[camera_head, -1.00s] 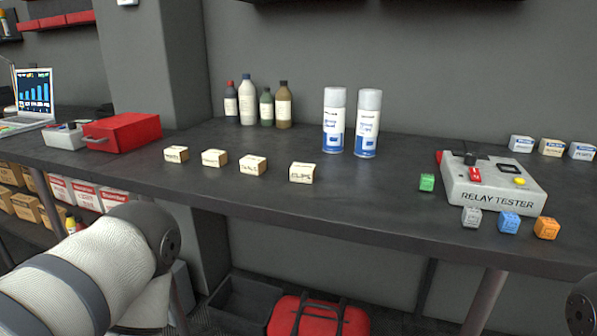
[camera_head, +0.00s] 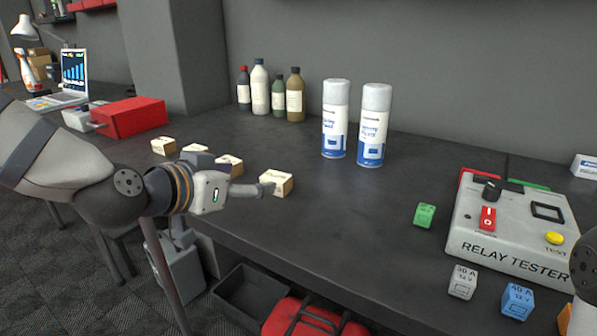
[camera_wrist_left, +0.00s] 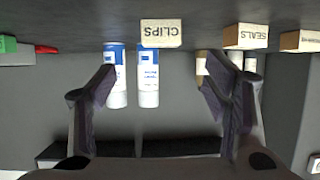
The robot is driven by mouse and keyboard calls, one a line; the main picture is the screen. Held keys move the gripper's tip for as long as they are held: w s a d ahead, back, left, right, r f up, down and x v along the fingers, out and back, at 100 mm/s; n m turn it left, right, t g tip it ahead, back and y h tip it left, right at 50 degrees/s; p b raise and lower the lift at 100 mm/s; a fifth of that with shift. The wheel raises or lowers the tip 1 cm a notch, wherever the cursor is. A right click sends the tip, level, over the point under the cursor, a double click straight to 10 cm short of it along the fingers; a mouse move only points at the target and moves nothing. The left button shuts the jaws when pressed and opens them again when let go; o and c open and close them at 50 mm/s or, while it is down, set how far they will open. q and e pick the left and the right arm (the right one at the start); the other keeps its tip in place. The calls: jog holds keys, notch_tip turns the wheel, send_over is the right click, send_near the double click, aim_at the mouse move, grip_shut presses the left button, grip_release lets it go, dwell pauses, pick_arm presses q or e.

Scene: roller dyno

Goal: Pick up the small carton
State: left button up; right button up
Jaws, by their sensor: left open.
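Several small cream cartons stand in a row on the dark workbench. The rightmost, the CLIPS carton (camera_head: 281,181), also shows in the left wrist view (camera_wrist_left: 161,34), upside down and roughly centred beyond the fingers. My left gripper (camera_head: 266,188) is at its near left side in the head view, hiding part of it. In the left wrist view my left gripper (camera_wrist_left: 158,80) is open, with nothing between its fingers. The SEALS carton (camera_wrist_left: 246,37) stands beside it; in the head view my gripper partly covers this neighbour (camera_head: 231,163). My right gripper is not in view.
Two spray cans (camera_head: 335,119) stand behind the cartons, with several bottles (camera_head: 260,88) further left. A relay tester (camera_head: 500,235), a green block (camera_head: 424,215) and other blocks lie to the right. A red box (camera_head: 130,117) is at left. The bench before the cans is clear.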

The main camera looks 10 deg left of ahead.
aim_at(272, 179)
pick_arm(q)
jog(key=shift+w+r, duration=0.2)
jog(key=x, duration=0.3)
jog(key=b+x, duration=0.1)
jog(key=x, duration=0.5)
jog(key=shift+a+f, duration=0.1)
jog(key=shift+f, duration=0.4)
jog(key=shift+w, duration=0.35)
jog(key=shift+r, duration=0.25)
jog(key=c, duration=1.3)
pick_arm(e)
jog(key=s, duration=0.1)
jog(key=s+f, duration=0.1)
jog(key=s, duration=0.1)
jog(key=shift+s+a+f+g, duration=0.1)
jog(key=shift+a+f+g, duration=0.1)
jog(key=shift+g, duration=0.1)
pick_arm(q)
jog(key=shift+r, duration=0.1)
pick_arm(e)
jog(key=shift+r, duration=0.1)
